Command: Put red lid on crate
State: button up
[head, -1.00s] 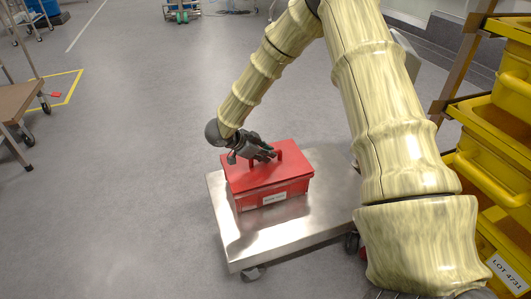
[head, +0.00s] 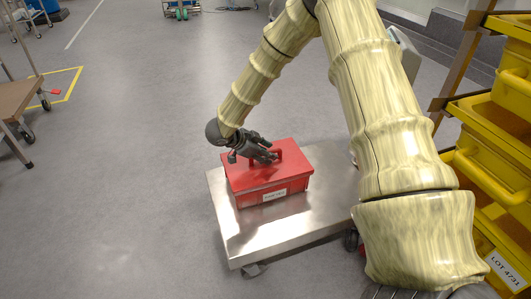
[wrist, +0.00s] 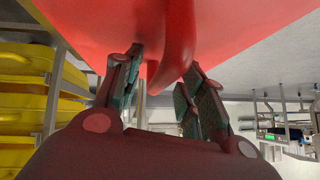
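A red lid (head: 258,178) with an upright red handle (head: 279,155) lies on top of the red crate (head: 245,198). The lid looks level and lined up with the crate rim; the far side is hidden. The crate carries a white label on its front. My gripper (head: 268,157) is just above the lid at the handle. In the wrist view the fingers (wrist: 163,85) are spread on either side of the handle (wrist: 176,45), with a visible gap on the left. The lid surface (wrist: 105,22) fills the top of that view.
The crate stands on a steel platform cart (head: 245,245) with bare room around it. Yellow bins (head: 490,165) on a rack stand close at the right. A brown-topped cart (head: 15,100) is at the left. The grey floor between is clear.

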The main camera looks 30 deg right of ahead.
jog(key=v, duration=1.2)
dwell(0.5)
